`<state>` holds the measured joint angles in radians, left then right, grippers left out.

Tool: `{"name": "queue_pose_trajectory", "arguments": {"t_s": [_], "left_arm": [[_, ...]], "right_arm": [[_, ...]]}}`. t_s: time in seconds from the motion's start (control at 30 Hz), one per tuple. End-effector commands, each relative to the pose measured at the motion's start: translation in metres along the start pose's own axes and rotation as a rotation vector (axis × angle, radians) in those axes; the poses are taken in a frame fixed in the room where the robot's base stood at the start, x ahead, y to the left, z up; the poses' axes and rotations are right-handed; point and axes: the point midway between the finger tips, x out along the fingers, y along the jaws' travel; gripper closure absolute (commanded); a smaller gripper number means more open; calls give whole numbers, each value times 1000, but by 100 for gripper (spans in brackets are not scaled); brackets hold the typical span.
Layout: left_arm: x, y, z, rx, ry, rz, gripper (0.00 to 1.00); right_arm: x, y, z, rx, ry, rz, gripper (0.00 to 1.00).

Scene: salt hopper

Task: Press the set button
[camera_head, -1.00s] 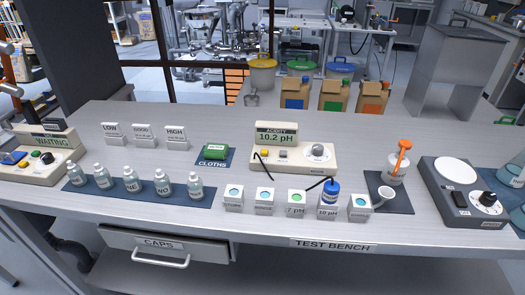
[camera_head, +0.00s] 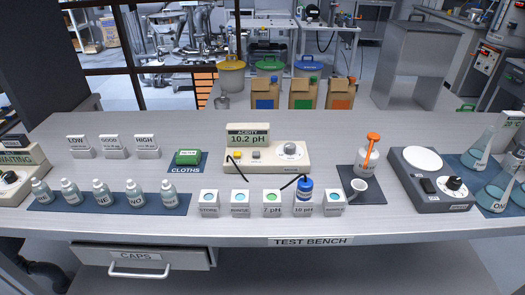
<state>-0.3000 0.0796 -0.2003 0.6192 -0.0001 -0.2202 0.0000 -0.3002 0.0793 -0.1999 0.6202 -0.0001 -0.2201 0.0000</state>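The acidity meter (camera_head: 297,163) stands mid-bench, its display (camera_head: 248,139) reading "ACIDITY 10.2 pH". On its face are a yellow button (camera_head: 237,154), a grey button (camera_head: 256,155) and a round dial (camera_head: 290,149). Their small labels are not readable, so I cannot tell which is the set button. A dark cable hangs from the meter's left. A blue-topped probe or bottle (camera_head: 305,184) stands at the box marked 10 pH (camera_head: 303,205). Neither of my grippers shows.
Small labelled boxes (camera_head: 240,204) stand in front of the meter. Bottles (camera_head: 133,194) line a dark mat at left, beside a partly cut-off "WAITING" panel (camera_head: 15,172). A white jar with an orange top (camera_head: 368,158), a scale-like device (camera_head: 430,185) and flasks (camera_head: 490,195) stand at right.

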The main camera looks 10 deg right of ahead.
Motion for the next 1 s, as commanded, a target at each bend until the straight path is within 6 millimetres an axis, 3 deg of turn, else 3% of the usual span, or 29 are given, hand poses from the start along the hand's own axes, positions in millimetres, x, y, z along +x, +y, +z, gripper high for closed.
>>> {"name": "queue_pose_trajectory", "arguments": {"t_s": [0.3, 0.53, 1.0], "left_arm": [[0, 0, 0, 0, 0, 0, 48], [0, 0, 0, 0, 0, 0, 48], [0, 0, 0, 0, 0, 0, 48]], "right_arm": [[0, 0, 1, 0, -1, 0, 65], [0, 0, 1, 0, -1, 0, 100], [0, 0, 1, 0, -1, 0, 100]]}}
